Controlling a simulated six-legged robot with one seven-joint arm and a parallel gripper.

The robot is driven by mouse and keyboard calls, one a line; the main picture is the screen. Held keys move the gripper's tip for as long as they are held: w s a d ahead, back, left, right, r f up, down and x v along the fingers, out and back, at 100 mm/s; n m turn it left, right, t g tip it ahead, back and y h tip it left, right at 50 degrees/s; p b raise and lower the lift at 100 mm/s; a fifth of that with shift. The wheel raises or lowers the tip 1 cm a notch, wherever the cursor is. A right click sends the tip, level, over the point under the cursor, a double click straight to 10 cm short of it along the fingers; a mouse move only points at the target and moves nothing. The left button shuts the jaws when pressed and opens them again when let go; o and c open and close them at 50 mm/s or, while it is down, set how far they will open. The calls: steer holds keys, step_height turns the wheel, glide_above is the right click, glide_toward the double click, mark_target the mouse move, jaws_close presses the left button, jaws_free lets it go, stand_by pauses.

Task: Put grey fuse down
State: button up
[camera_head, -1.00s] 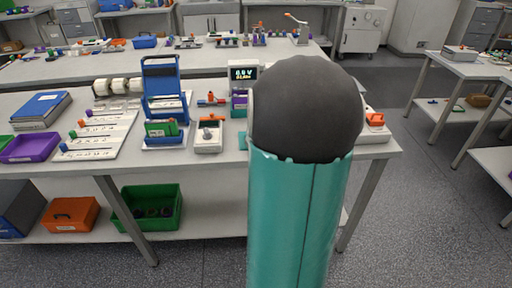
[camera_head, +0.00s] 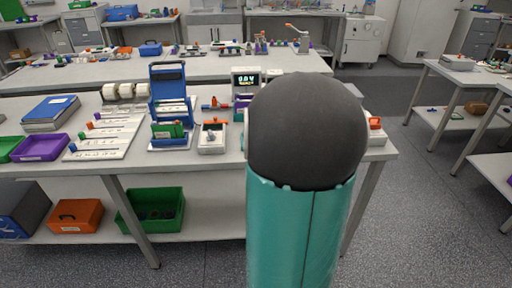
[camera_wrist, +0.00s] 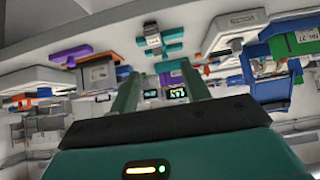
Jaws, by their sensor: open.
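My gripper (camera_wrist: 161,84) is open in the wrist view, its two teal fingers apart with nothing visible between them. It does not show in the head view, where my arm's teal link and dark dome hide part of the bench. A small grey piece (camera_head: 210,134), possibly the grey fuse, shows at a small white box (camera_head: 211,146) on the near bench. I cannot tell whether it rests on the box or is part of it. The cycler with a lit display (camera_head: 246,78) stands behind, partly hidden; lit displays (camera_wrist: 177,93) also show beyond my fingers.
A blue rack (camera_head: 168,92), a white labelled board (camera_head: 108,137), a purple tray (camera_head: 41,147) and blue binders (camera_head: 51,111) occupy the near bench's left. An orange part (camera_head: 374,123) sits at its right end. Green (camera_head: 181,197) and orange (camera_head: 76,214) boxes are on the shelf below.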

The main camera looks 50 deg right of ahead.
steer(key=w+a+r+n+y, duration=0.2)
steer(key=w+a+r, duration=0.15)
steer(key=a, duration=0.75)
steer(key=s+a+r+n+y, duration=0.1)
steer(key=s+a+r+n, duration=0.1)
steer(key=a, duration=0.9)
steer(key=s+a+r+n+y, duration=0.2)
steer(key=s+a+r+n, duration=0.1)
steer(key=a, duration=0.9)
steer(key=shift+a+r, duration=0.2)
steer(key=shift+r, duration=0.15)
steer(key=shift+o, duration=0.5)
steer(key=s+a+n+y, duration=0.2)
steer(key=s+a, duration=0.6)
steer(key=shift+s+a+r+g, duration=0.15)
steer(key=shift+s+a+g, duration=0.1)
steer(key=shift+s+g, duration=0.1)
steer(key=shift+w, duration=0.1)
steer(key=c, duration=0.3)
